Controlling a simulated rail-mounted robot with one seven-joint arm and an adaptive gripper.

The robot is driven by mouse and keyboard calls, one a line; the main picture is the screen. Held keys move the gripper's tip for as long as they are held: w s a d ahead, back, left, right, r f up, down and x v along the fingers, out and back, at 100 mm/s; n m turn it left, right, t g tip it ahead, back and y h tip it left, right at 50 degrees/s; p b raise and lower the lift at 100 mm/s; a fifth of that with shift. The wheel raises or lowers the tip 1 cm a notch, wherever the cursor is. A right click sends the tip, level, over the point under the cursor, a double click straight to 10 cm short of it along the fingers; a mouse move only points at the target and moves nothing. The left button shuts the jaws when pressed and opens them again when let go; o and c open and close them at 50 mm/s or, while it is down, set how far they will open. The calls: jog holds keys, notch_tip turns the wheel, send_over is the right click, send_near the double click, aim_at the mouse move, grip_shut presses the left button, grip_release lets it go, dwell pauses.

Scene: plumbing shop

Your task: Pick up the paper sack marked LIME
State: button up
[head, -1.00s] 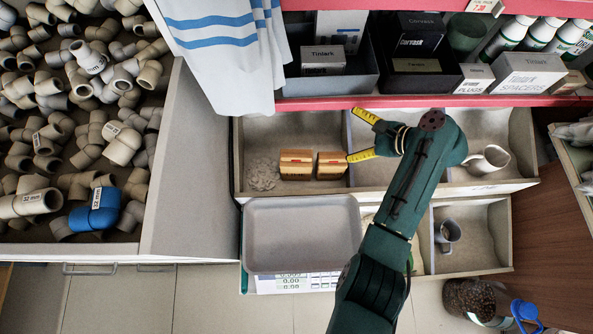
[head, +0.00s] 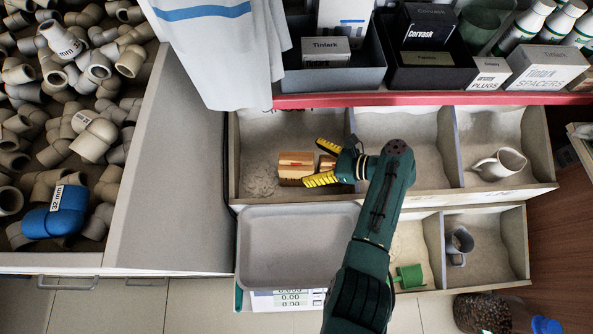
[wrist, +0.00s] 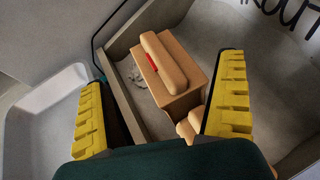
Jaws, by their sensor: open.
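Two brown paper sacks with folded tops stand side by side in the left bin of the upper row. I cannot read a LIME mark on either. The left sack (head: 294,169) shows clearly; in the wrist view this sack (wrist: 178,75) has a rolled top with a red patch. The right sack (head: 327,163) is partly covered by my gripper (head: 312,162). In the wrist view, the right sack (wrist: 188,127) shows only a corner near the right finger. My gripper is open and empty, its yellow fingers spread above the sacks. I cannot tell whether they touch.
The bin (head: 236,160) has upright dividers and loose pale pieces (head: 262,181) left of the sacks. A grey tray (head: 298,212) on a scale lies in front. A red shelf edge (head: 420,99) runs behind. A white jug (head: 500,164) stands in the right bin.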

aim_at(300, 159)
jog(key=b+x, duration=0.2)
jog(key=x, duration=0.2)
jog(key=shift+w+a+f, duration=0.15)
jog(key=shift+w+a, duration=0.1)
jog(key=shift+a, duration=0.1)
jog(key=shift+d, duration=0.2)
jog(key=shift+c, duration=0.9)
jog(key=shift+a, duration=0.1)
jog(key=c, duration=1.2)
grip_shut()
